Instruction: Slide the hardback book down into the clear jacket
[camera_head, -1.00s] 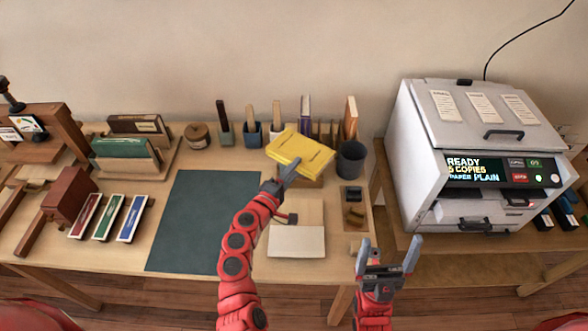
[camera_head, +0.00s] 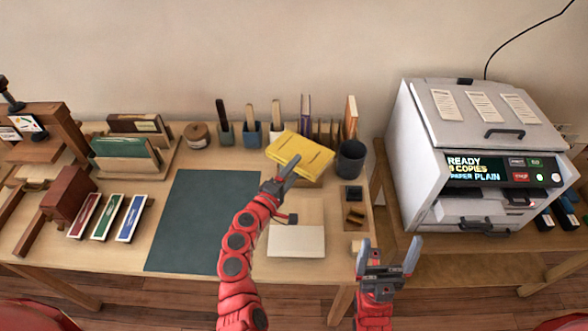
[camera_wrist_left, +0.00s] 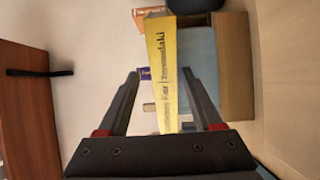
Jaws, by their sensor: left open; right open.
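The yellow hardback book (camera_head: 302,153) lies at a slight tilt at the back of the desk, on or above a low wooden holder. In the left wrist view its spine with dark lettering (camera_wrist_left: 163,75) stands between the fingers. My left gripper (camera_head: 283,172) is open at the book's near edge; its fingers (camera_wrist_left: 165,100) are apart on both sides of the spine, with gaps showing. My right gripper (camera_head: 390,257) is open and empty in front of the desk's right end. I cannot make out the clear jacket for certain; the book may hide it.
A dark cup (camera_head: 350,160) stands just right of the book. Brush and tool holders (camera_head: 251,133) stand behind it on the left. A dark green mat (camera_head: 200,225) and a pale board (camera_head: 297,241) lie in front. A copier (camera_head: 450,160) stands at the right.

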